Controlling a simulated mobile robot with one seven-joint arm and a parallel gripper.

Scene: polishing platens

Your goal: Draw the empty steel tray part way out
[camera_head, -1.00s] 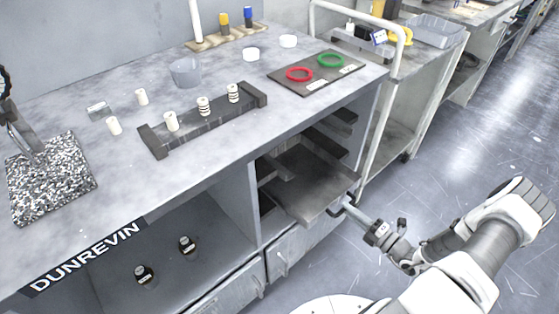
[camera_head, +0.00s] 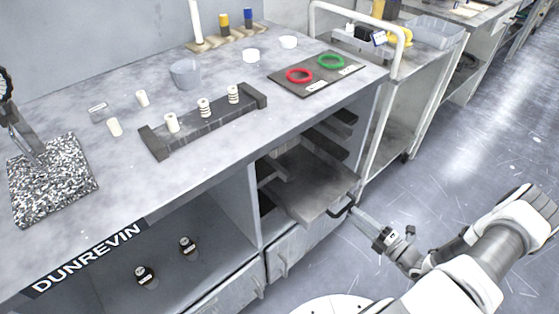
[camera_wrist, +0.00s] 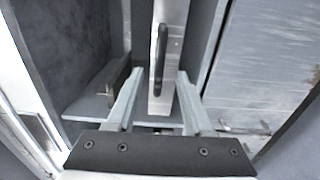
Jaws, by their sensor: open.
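The steel tray (camera_head: 312,190) is partly drawn out of the cabinet bay under the worktop, and its visible top is bare. Its dark handle (camera_head: 341,209) is on the front edge. In the wrist view, the tray's pale front (camera_wrist: 176,45) runs up the picture, with the handle (camera_wrist: 160,58) as a dark bar on it. My gripper (camera_head: 355,212) is just outside the handle, toward the lower right. In the wrist view my gripper (camera_wrist: 158,84) is open, one finger on each side of the handle's near end, holding nothing. The tray's rear is hidden inside the bay.
Dark slots (camera_head: 338,125) show above the tray in the bay. A white-railed cart (camera_head: 375,125) stands close on the right. Floor (camera_head: 440,165) right of the cabinet is clear. The worktop above holds a ring mat (camera_head: 315,85) and a dark rack (camera_head: 205,125).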

